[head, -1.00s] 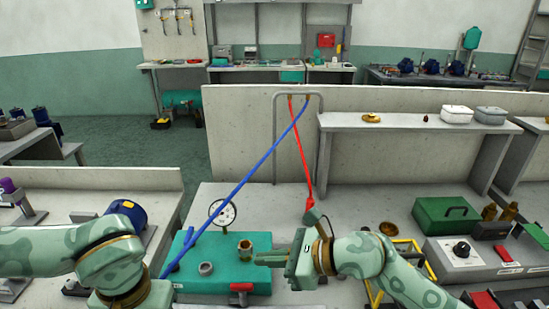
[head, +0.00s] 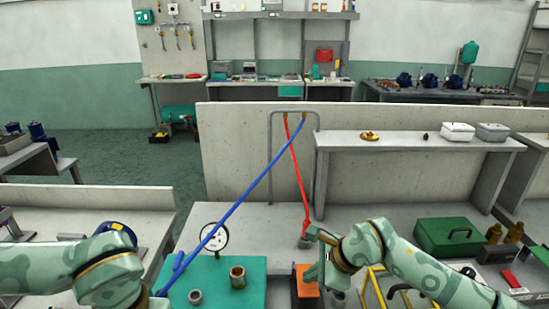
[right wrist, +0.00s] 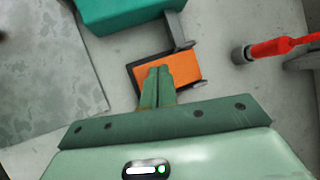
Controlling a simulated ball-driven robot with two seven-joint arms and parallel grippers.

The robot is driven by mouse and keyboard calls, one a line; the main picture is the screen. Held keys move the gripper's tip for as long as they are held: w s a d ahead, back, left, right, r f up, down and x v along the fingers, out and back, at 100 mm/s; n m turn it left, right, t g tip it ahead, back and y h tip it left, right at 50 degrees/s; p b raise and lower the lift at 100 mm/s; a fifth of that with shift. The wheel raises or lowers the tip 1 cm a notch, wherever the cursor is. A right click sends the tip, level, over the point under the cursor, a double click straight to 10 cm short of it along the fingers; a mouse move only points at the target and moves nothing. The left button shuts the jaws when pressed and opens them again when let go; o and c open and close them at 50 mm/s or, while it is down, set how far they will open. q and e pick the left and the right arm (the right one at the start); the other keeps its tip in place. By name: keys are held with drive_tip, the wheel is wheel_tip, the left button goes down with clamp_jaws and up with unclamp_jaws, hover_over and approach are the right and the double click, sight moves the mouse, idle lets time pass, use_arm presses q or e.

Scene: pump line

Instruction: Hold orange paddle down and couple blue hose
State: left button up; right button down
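The orange paddle (head: 307,280) stands at the right side of the teal pump block (head: 225,270). It also shows in the right wrist view (right wrist: 184,67). My right gripper (head: 314,276) has its fingers together (right wrist: 158,72) over the paddle, with nothing between them. I cannot tell whether the tips touch it. The blue hose (head: 240,203) runs from the rack down left to the block's left side, where its lower end is hidden by my left arm. My left gripper is out of view. A brass port (head: 238,277) and a grey port (head: 195,296) stand on the block.
A pressure gauge (head: 214,237) stands behind the block. The red hose (head: 297,170) hangs from the rack (head: 271,160) to near my right wrist. A green case (head: 450,236) and yellow frame (head: 375,285) lie to the right. The bench behind the block is mostly clear.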

sight(308, 286)
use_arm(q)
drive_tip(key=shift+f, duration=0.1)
use_arm(e)
drive_tip(key=shift+f, duration=0.15)
